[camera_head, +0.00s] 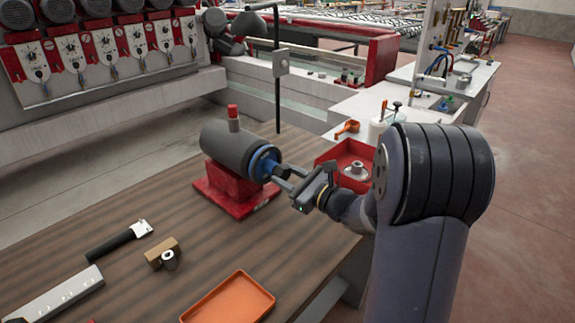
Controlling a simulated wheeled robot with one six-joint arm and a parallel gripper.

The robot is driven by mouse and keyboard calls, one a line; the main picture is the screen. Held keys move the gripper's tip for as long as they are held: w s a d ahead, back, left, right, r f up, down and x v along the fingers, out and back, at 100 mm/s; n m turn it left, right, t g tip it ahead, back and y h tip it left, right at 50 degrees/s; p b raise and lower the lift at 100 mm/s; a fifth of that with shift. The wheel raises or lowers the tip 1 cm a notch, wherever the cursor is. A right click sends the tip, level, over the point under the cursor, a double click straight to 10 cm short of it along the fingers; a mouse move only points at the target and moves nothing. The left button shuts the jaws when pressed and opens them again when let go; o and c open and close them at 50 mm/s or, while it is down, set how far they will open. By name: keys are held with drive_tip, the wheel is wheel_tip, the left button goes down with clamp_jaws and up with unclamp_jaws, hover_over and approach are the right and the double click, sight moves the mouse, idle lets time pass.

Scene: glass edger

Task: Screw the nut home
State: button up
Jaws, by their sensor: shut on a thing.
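A dark grey spindle housing (228,148) with a red knob on top lies level on a red base (243,188) on the wooden bench. A blue round wheel (264,165) is on its right end. My gripper (279,178) reaches in from the right, its fingers pointing left at the centre of the wheel's face. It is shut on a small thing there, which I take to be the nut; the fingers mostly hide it. The thread and how far the nut sits on it cannot be seen.
A red tray (329,155) holding a metal flanged part (355,169) is behind my gripper. A dark upright rod (277,80) stands behind the housing.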

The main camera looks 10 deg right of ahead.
drive_tip(key=m+p, duration=0.1)
drive_tip(key=m, duration=0.1)
drive_tip(key=m+p, duration=0.2)
drive_tip(key=shift+r, duration=0.3)
drive_tip(key=m+p, duration=0.4)
drive_tip(key=shift+m, duration=0.4)
drive_tip(key=m+p, duration=0.5)
drive_tip(key=m, duration=0.1)
drive_tip(key=shift+f+m+p, duration=0.25)
drive_tip(key=shift+m+p, duration=0.2)
drive_tip(key=shift+m, duration=0.65)
drive_tip(key=o, duration=1.1)
drive_tip(key=shift+c, duration=0.9)
